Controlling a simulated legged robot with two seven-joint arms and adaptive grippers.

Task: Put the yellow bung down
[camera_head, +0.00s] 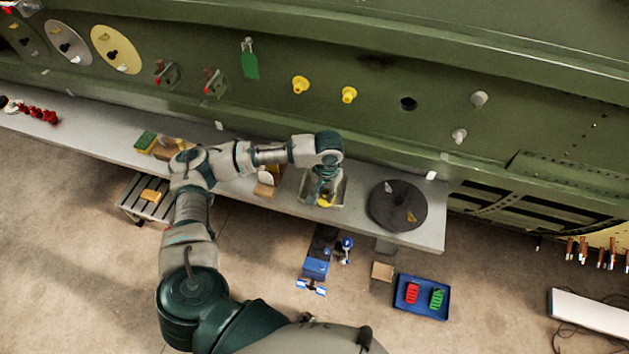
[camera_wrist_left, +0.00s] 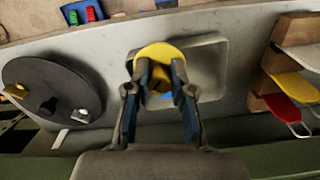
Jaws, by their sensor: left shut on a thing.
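The yellow bung (camera_wrist_left: 158,54) is between the fingers of my left gripper (camera_wrist_left: 160,84) in the left wrist view. My left gripper (camera_head: 326,192) is shut on it over a shallow metal tray (camera_wrist_left: 216,72) on the grey bench. In the head view the bung (camera_head: 324,202) shows small below the gripper, and the tray (camera_head: 341,194) is partly hidden by the wrist. I cannot tell whether the bung touches the tray floor. Two other yellow bungs, one left (camera_head: 300,85) and one right (camera_head: 349,95), sit in the green fuselage panel. My right gripper is not in view.
A dark round disc (camera_head: 384,217) with small parts lies right of the tray on the bench (camera_head: 428,228). A wooden rack (camera_head: 266,189) stands left of the tray. A blue tray (camera_head: 402,306) with red and green pieces is on the floor. The fuselage (camera_head: 420,75) rises behind.

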